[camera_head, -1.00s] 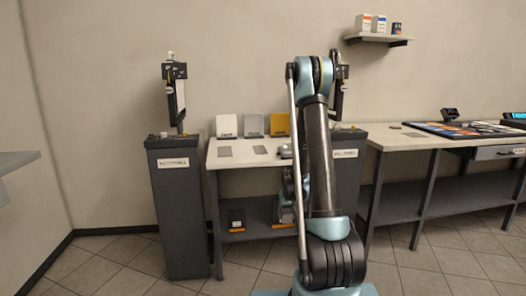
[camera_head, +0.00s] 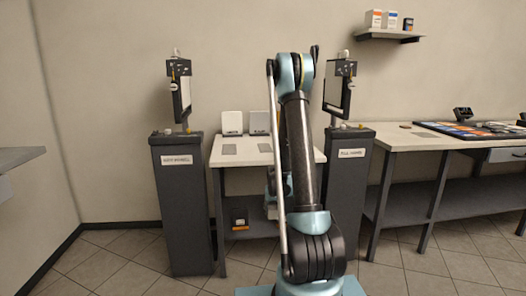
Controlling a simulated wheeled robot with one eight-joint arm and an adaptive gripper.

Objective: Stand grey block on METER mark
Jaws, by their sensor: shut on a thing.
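Two upright pale panels with small labels stand at the back of the middle table, a left one (camera_head: 232,123) and a right one (camera_head: 260,123). The label text is too small to read, so I cannot tell which is METER. A flat grey mark (camera_head: 229,149) lies in front of the left panel, and another grey mark (camera_head: 265,148) lies in front of the right one. No grey block can be made out; my arm covers the table's right part. My gripper is hidden behind my arm, and its fingers and anything in them do not show.
Dark pedestals (camera_head: 184,205) (camera_head: 346,190) with upright framed devices flank the middle table (camera_head: 215,161). A long bench (camera_head: 400,141) with a colourful board (camera_head: 470,131) stands right. Floor at left is clear.

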